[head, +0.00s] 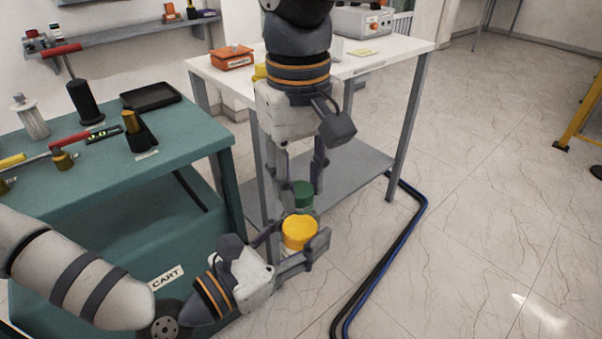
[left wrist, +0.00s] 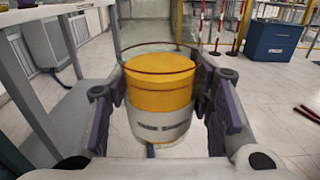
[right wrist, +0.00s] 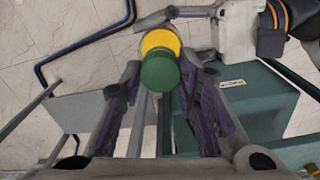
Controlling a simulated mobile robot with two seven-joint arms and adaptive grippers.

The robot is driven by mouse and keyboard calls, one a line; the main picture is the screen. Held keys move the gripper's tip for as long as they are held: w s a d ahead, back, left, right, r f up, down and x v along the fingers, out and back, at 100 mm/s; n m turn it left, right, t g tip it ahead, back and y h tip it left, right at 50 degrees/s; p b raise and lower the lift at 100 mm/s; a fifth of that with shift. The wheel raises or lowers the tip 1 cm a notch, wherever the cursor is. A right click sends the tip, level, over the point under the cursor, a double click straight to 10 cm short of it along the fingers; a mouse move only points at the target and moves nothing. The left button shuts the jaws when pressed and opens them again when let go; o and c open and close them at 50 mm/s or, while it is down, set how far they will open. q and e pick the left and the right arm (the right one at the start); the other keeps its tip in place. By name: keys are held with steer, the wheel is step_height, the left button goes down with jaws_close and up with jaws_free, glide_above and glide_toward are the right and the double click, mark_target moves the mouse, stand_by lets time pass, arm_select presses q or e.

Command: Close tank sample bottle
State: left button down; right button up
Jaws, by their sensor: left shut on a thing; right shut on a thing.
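The sample bottle (head: 299,233) is upright, with a yellow inside or top, a clear rim and a white label; it fills the middle of the left wrist view (left wrist: 160,95). My left gripper (head: 294,246) is shut on its sides, one finger on each side. The green cap (head: 303,192) is in my right gripper (head: 302,187), which points down with its fingers shut on it. In the right wrist view the green cap (right wrist: 160,72) overlaps the yellow of the bottle (right wrist: 160,41). The cap looks slightly above the bottle and apart from it; the exact gap is unclear.
A white table (head: 400,48) with an orange case (head: 232,58) is behind my right arm. Dark and blue hoses (head: 385,258) run along the floor. Open floor lies to the right.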

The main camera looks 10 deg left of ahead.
steer(key=shift+f, duration=0.2)
steer(key=m, duration=0.4)
steer(key=shift+m, duration=0.4)
steer(key=m, duration=0.5)
steer(key=o, duration=0.7)
steer(key=shift+o, duration=0.2)
steer(key=shift+r, duration=2.25)
steer(key=shift+c, duration=0.5)
